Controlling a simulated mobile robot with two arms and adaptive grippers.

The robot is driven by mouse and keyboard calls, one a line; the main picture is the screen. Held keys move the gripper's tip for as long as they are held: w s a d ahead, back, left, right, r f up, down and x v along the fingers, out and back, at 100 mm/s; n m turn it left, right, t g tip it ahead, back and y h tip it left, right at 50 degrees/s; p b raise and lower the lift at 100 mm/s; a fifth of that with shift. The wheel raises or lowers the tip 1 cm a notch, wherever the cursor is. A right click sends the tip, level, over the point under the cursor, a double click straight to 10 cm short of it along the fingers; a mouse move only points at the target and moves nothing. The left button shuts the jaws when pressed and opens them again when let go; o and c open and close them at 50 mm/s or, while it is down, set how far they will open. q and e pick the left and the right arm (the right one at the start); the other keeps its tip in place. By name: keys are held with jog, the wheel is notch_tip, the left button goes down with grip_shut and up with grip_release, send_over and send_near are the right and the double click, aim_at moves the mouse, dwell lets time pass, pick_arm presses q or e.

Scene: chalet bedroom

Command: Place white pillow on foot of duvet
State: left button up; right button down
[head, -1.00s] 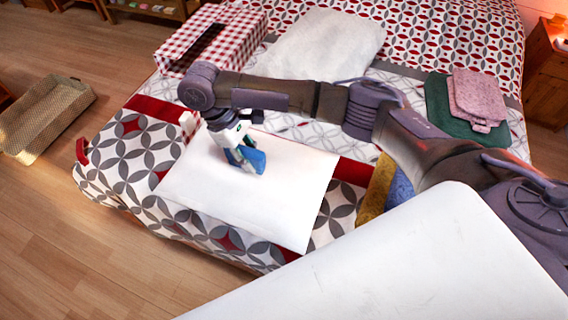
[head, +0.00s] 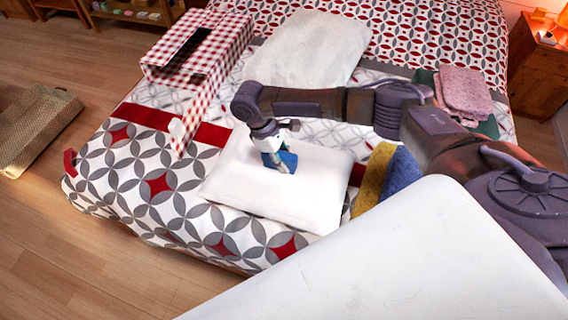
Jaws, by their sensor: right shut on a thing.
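A white pillow (head: 252,190) lies flat across the foot of the patterned duvet (head: 128,180). My right gripper (head: 285,166) points down onto the middle of its top and is shut on its fabric. Whether the pillow's underside fully rests on the duvet cannot be told. A second white pillow (head: 312,48) lies farther up the bed, beyond my right arm. My left gripper is not in view.
A red-checked box (head: 210,38) with an open front stands left of the far pillow. Yellow (head: 371,182) and blue (head: 403,172) cloths lie just right of the near pillow. A pink folded cloth (head: 465,90) lies farther right. A woven basket (head: 38,125) is on the floor.

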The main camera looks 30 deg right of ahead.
notch_tip(320, 180, down, 2)
jog(key=shift+f, duration=0.1)
jog(key=c, duration=0.9)
grip_release()
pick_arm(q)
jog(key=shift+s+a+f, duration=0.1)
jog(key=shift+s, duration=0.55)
pick_arm(e)
jog(key=v, duration=1.2)
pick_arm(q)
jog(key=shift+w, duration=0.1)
